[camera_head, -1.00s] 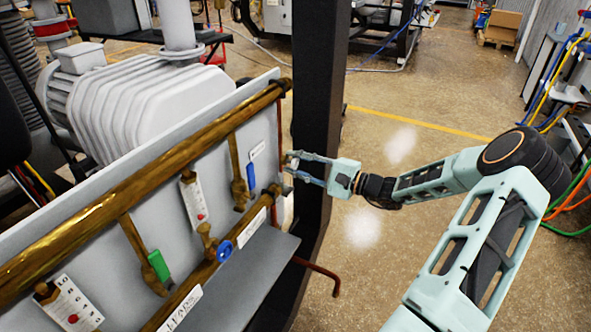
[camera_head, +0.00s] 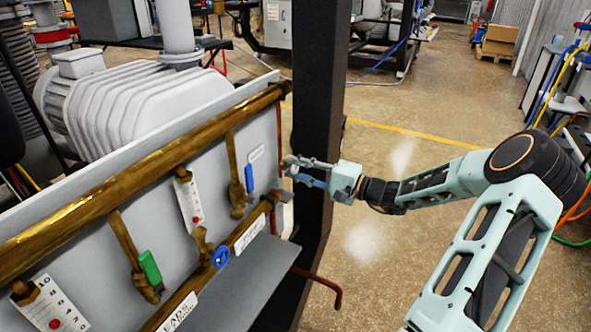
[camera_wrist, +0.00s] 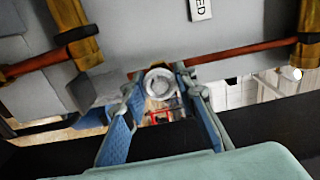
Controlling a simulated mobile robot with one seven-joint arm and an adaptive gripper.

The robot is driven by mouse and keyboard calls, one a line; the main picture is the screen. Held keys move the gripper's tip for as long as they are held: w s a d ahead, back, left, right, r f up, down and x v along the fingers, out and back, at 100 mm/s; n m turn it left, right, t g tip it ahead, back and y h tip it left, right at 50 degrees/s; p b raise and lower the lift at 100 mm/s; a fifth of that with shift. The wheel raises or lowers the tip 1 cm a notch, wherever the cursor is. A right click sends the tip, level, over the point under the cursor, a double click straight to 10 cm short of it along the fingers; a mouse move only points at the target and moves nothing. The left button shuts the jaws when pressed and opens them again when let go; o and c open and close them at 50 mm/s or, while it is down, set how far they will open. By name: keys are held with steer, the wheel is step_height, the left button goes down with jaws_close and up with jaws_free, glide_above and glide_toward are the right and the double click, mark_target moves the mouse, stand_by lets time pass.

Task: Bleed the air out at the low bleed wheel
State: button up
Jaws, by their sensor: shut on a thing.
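My gripper (camera_head: 290,168) is at the right end of the brass pipe panel, in front of the dark post. In the wrist view its two blue-padded fingers (camera_wrist: 163,98) are closed in around a small round pale metal wheel (camera_wrist: 160,82). The wheel sits by a thin copper pipe (camera_wrist: 235,52), and its rim shows between the fingertips. The fingers hide its sides. In the head view, the wheel is too small and covered to make out. A separate blue handwheel (camera_head: 221,257) is on the lower brass pipe (camera_head: 185,290), apart from my gripper.
A green lever (camera_head: 150,267) and a blue lever (camera_head: 249,177) are on the panel's branch pipes. The black post (camera_head: 317,100) stands close behind my gripper. A grey shelf (camera_head: 250,280) juts out below the panel.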

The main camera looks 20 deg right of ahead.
steer(key=o, duration=1.2)
steer(key=shift+d, duration=0.1)
steer(key=v, duration=1.2)
